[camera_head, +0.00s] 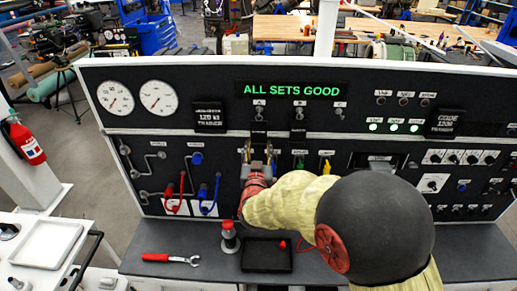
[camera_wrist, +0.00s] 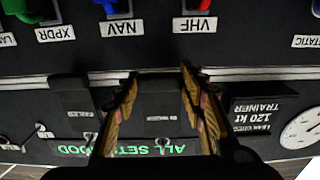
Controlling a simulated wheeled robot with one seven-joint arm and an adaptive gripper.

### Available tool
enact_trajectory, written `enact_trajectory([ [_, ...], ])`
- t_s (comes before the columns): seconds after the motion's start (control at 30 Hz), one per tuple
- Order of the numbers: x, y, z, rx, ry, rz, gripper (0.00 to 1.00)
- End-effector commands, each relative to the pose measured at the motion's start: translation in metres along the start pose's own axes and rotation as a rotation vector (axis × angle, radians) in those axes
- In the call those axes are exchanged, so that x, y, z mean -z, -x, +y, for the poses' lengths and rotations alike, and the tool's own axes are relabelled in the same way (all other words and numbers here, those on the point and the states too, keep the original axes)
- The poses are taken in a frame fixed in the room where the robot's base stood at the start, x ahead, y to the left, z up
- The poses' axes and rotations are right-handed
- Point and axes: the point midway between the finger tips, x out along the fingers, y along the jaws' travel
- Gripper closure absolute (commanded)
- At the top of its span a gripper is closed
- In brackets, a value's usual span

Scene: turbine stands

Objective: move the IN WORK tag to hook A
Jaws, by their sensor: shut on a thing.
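My gripper (camera_head: 258,152) is in front of the panel, below the left end of the green-lit display. In the wrist view, which is upside down, its two fingers (camera_wrist: 158,85) stand on either side of the dark IN WORK tag (camera_wrist: 158,118), and it is shut on that tag. In the head view this tag (camera_head: 258,129) is upright under the leftmost of three small hook plates, which seems to be hook A (camera_head: 259,104). Whether the tag bears on the hook is not clear. The FAILED tag (camera_wrist: 82,114) hangs beside it, under the middle plate (camera_head: 299,104).
The display (camera_head: 291,90) reads ALL SETS GOOD. Red and blue levers (camera_head: 203,192), green and yellow knobs (camera_head: 326,166) flank my gripper below. A black tray (camera_head: 266,255), a red-capped cylinder (camera_head: 229,240) and a red-handled wrench (camera_head: 170,258) occupy the ledge.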

Motion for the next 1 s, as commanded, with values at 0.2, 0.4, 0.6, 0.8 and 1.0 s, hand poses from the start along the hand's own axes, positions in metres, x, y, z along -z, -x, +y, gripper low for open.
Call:
enact_trajectory([
  [0.2,-0.0005,-0.0019,0.0001,0.000,0.000,0.001,1.00],
  [0.4,-0.0002,-0.0023,0.0000,0.000,0.000,0.000,0.59],
  [0.6,-0.0002,-0.0022,0.0000,0.000,0.001,0.000,0.47],
  [0.8,-0.0002,-0.0023,0.0000,0.000,0.001,0.000,0.38],
  [1.0,-0.0003,-0.0022,0.0000,0.000,0.001,0.000,0.37],
])
